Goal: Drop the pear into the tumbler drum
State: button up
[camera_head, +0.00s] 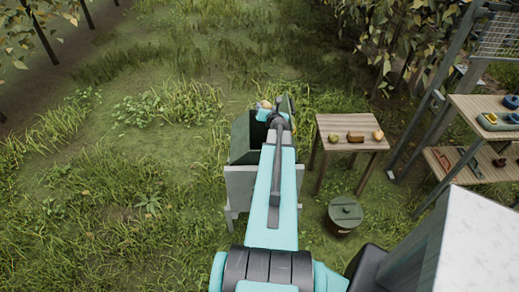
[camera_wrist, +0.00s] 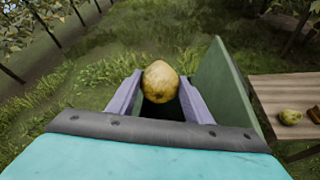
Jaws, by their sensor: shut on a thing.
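A yellow pear with brown specks (camera_wrist: 160,82) is held between the two purple-grey fingers of my gripper (camera_wrist: 160,95) in the wrist view. In the head view my gripper (camera_head: 264,107) is small at the far end of my arm, and the pear there is hard to make out. The tumbler drum (camera_head: 243,138) is a dark green open box on a pale stand, partly hidden behind my arm. In the wrist view its green lid or wall (camera_wrist: 222,85) stands upright just right of the pear. A dark opening shows below the pear between the fingers.
A wooden table (camera_head: 350,146) right of the drum holds a green pear (camera_head: 333,139), a brown block (camera_head: 355,137) and a yellowish fruit (camera_head: 378,135). A lidded bucket (camera_head: 345,214) stands in front of it. Shelves (camera_head: 480,150) are at far right. Grass at left is open.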

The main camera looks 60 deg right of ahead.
jog(key=shift+f+b, duration=2.75)
jog(key=shift+f, duration=0.1)
jog(key=o, duration=1.2)
jog(key=shift+s, duration=0.1)
jog(key=v, duration=0.9)
jog(key=shift+r+p, duration=0.2)
jog(key=shift+p, duration=0.25)
